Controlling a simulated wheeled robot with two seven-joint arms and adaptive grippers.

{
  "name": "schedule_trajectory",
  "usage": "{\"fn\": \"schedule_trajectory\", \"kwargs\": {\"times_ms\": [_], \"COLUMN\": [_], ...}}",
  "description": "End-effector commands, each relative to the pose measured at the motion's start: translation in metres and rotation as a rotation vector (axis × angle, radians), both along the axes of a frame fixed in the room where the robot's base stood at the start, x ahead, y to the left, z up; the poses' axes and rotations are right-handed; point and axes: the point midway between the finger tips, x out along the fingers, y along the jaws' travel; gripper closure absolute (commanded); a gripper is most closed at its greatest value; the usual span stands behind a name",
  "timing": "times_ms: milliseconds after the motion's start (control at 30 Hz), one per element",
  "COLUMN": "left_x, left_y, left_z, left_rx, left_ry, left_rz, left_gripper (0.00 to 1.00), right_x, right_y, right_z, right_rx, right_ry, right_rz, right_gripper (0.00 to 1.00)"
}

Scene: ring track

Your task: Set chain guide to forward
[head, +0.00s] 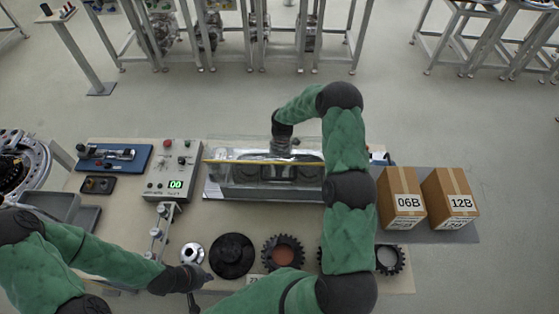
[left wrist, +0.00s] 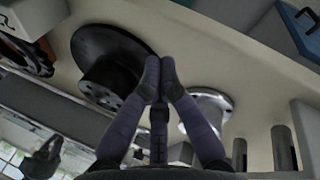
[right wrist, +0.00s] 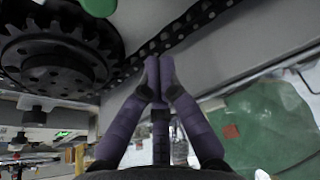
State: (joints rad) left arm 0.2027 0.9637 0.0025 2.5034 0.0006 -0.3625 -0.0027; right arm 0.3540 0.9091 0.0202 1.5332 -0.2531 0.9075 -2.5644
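The chain unit (head: 265,192) sits under a clear cover at the back middle of the bench in the head view. In the right wrist view a dark chain (right wrist: 190,30) runs diagonally beside a large black toothed sprocket (right wrist: 58,50). My right gripper (right wrist: 153,75) has its fingertips together, with nothing visible between them, close to the chain. In the head view my right arm bends over the unit and its fingertips are hard to make out. I cannot pick out the chain guide or its setting. My left gripper (left wrist: 159,80) is shut and empty near a black flanged hub (left wrist: 105,65).
A control box (head: 173,170) with a green "00" display stands left of the unit. A silver flanged part (head: 192,253), a black hub (head: 232,255) and a gear (head: 283,250) line the front. Boxes 06B (head: 401,200) and 12B (head: 450,198) stand right.

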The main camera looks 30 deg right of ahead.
Motion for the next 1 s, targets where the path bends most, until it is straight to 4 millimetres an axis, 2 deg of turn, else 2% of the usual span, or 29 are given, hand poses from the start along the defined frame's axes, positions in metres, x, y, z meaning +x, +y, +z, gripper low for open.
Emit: {"fn": "schedule_trajectory", "kwargs": {"times_ms": [67, 200, 400, 867, 1000], "left_x": [0.0, 0.0, 0.0, 0.0, 0.0], "left_y": [0.0, 0.0, 0.0, 0.0, 0.0], "left_z": [0.001, 0.003, 0.003, 0.003, -0.002], "left_rx": [0.0, 0.0, 0.0, 0.0, 0.0], "left_ry": [0.0, 0.0, 0.0, 0.0, 0.0], "left_rz": [0.0, 0.0, 0.0, 0.0, 0.0], "left_gripper": [1.0, 1.0, 1.0, 1.0, 1.0], "right_x": [-0.005, 0.013, 0.024, 0.027, 0.029], "right_y": [0.004, -0.011, -0.02, -0.023, -0.024], "right_z": [-0.014, -0.015, -0.017, -0.017, -0.019], "right_rx": [0.001, -0.001, 0.0, 0.0, -0.001], "right_ry": [0.003, -0.003, -0.001, -0.001, -0.002], "right_rz": [0.0, -0.002, -0.002, -0.001, -0.001], "right_gripper": [1.0, 1.0, 1.0, 1.0, 1.0]}}
